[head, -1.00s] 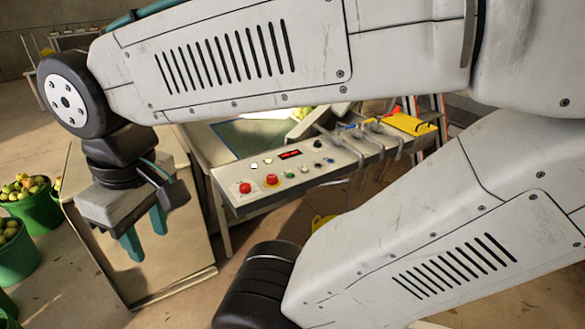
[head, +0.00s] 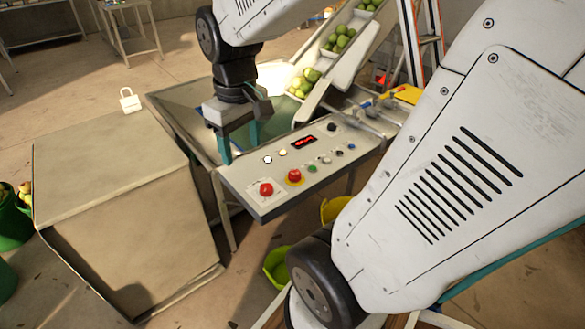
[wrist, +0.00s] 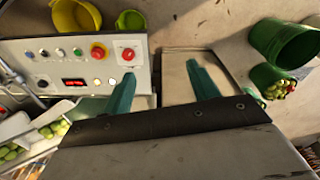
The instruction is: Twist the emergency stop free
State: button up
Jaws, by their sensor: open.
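A sloping grey control panel (head: 245,190) carries two red mushroom buttons near its front left end. The red button with a yellow surround (head: 294,175) looks like the emergency stop; it also shows in the wrist view (wrist: 98,51). The other red button (head: 266,189) sits on a pale plate at the panel's corner, and in the wrist view it is nearer my fingers (wrist: 128,54). My gripper (head: 238,146) is open and empty, with teal fingers pointing down by the panel's left edge. In the wrist view the fingertips (wrist: 160,71) are apart, beside the panel's end.
Smaller buttons and a red display (head: 304,142) share the panel. A chute of green fruit (head: 341,40) rises behind.

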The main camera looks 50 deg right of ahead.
jog(key=w+d+f, duration=0.2)
jog(key=d+f, duration=0.2)
jog(key=d, duration=0.2)
jog(key=w+d+f, duration=0.3)
jog(key=d+f, duration=0.1)
jog(key=d, duration=0.3)
send_over(295, 172)
jog(key=shift+g, duration=0.4)
notch_tip(295, 172, down, 9)
jog(key=shift+w, duration=0.1)
notch_tip(295, 172, down, 7)
jog(key=shift+r, duration=0.1)
jog(key=shift+f, duration=0.5)
jog(key=shift+c, duration=0.3)
jog(key=c, duration=0.9)
